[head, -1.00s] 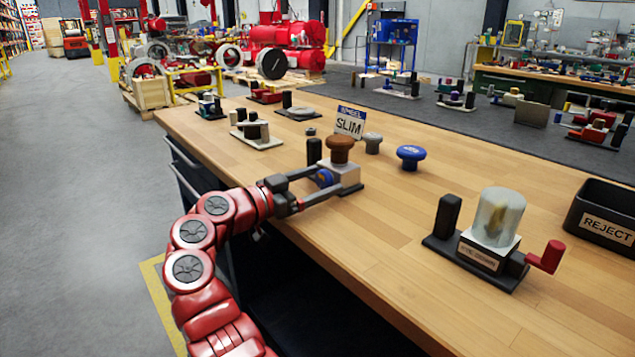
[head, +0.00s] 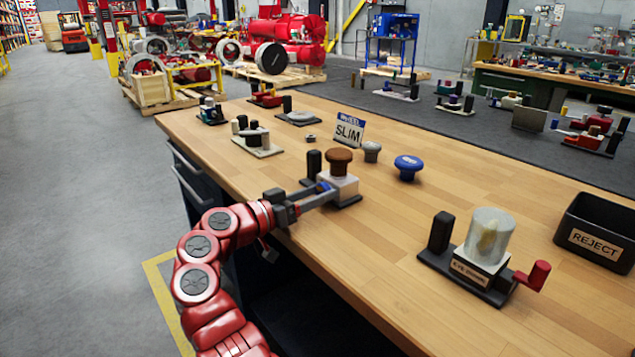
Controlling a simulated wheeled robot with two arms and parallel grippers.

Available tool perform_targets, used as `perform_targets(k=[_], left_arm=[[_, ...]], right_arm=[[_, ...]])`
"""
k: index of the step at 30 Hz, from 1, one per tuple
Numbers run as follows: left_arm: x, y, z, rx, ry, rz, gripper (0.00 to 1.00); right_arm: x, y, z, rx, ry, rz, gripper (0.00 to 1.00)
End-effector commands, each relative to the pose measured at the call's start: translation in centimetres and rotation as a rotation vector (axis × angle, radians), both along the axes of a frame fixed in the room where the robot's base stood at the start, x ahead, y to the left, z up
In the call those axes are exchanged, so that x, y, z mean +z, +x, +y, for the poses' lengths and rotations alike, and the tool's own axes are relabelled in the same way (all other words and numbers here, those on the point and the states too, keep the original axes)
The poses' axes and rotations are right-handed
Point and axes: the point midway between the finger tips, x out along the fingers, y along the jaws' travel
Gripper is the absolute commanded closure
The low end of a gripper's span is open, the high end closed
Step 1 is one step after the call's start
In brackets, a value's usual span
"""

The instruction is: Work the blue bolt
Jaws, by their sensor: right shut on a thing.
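A fixture with a pale grey block (head: 343,188), a brown round knob (head: 339,158) on top and a black upright post (head: 314,164) stands at the near edge of the wooden bench. The blue bolt (head: 322,187) sits on the block's left side, mostly hidden by my fingers. My right gripper (head: 322,191) reaches in from the lower left and is shut on the blue bolt, close against the block. My left gripper is not in view.
A loose blue knob (head: 408,167) and a grey knob (head: 371,151) stand right of the fixture, with a SLIM sign (head: 348,129) behind. A fixture with a clear dome (head: 489,236) and a black REJECT bin (head: 597,235) are at right. The bench (head: 400,230) between is clear.

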Motion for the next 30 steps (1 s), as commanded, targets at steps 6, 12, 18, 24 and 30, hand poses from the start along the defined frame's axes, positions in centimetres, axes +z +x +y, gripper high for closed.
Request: perform_targets(k=[6,12,18,24,30], left_arm=[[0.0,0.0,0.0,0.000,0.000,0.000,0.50],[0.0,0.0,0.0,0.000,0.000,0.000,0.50],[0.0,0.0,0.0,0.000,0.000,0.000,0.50],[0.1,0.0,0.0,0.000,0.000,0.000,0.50],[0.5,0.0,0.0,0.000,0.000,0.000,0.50]], right_arm=[[0.0,0.0,0.0,0.000,-0.007,0.007,1.00],[0.0,0.0,0.0,0.000,-0.007,0.006,0.24],[0.0,0.0,0.0,0.000,-0.006,0.005,0.15],[0.0,-0.2,0.3,0.001,-0.006,0.006,0.15],[0.1,-1.8,2.8,0.006,-0.006,0.005,0.15]])
